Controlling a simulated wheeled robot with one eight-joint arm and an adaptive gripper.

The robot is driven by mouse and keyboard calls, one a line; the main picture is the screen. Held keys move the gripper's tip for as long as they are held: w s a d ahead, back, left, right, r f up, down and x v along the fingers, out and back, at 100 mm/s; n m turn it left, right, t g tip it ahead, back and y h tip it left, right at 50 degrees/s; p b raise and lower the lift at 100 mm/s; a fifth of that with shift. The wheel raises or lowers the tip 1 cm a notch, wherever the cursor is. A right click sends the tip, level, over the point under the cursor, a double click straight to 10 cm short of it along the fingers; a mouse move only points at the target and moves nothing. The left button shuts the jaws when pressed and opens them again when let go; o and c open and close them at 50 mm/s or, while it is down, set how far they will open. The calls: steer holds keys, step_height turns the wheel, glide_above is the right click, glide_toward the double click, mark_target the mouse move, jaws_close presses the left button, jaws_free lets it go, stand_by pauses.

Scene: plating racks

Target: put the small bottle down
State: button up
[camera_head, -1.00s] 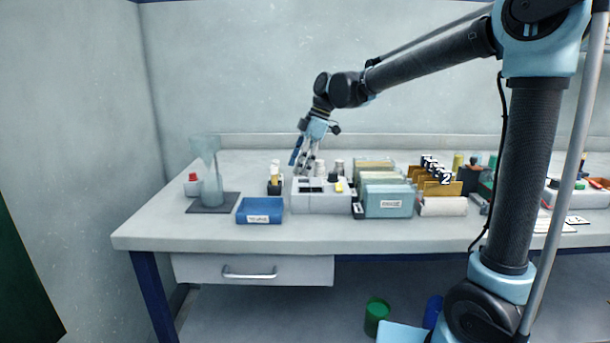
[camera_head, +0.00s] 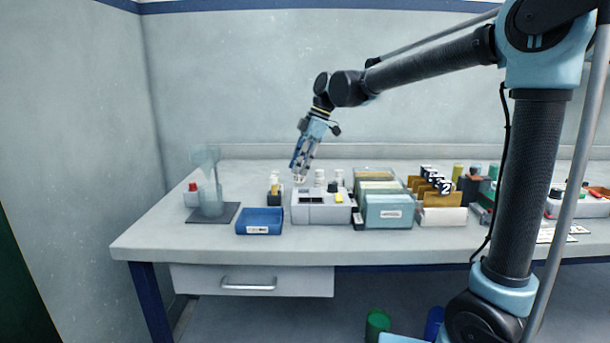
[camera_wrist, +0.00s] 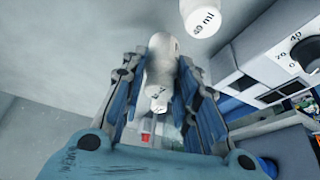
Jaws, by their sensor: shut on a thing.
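The small bottle (camera_wrist: 160,72) is white and sits between the two fingers of my gripper in the wrist view. My gripper (camera_head: 300,172) is shut on it and points down. In the head view the bottle (camera_head: 299,180) shows as a small pale shape at the fingertips, just behind the left end of a grey-white instrument (camera_head: 322,209). I cannot tell whether its base touches the table (camera_head: 170,232). Another white bottle, marked "49 ml" (camera_wrist: 201,18), stands apart from the held one in the wrist view.
Two white bottles (camera_head: 320,177) (camera_head: 338,176) stand behind the instrument, right of my gripper. A dark holder with a yellowish bottle (camera_head: 274,187) is close on the left. A blue tray (camera_head: 259,222) and a clear stand (camera_head: 210,190) are farther left. File boxes (camera_head: 389,208) stand right.

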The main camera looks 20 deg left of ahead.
step_height(320, 180, up, 6)
steer(key=shift+f, duration=0.15)
steer(key=shift+r, duration=0.3)
steer(key=shift+s+a+r, duration=0.15)
steer(key=shift+s+r, duration=0.1)
steer(key=shift+s, duration=0.05)
steer(key=s+a+n, duration=0.2)
steer(key=s, duration=0.9)
steer(key=n+g+h, duration=0.1)
steer(key=n, duration=0.1)
glide_above(261, 221)
steer(key=f, duration=0.9)
steer(key=shift+s+d, duration=0.35)
steer(key=shift+d, duration=0.05)
steer(key=shift+f, duration=0.15)
steer(key=o, duration=1.1)
steer(key=shift+c, duration=0.2)
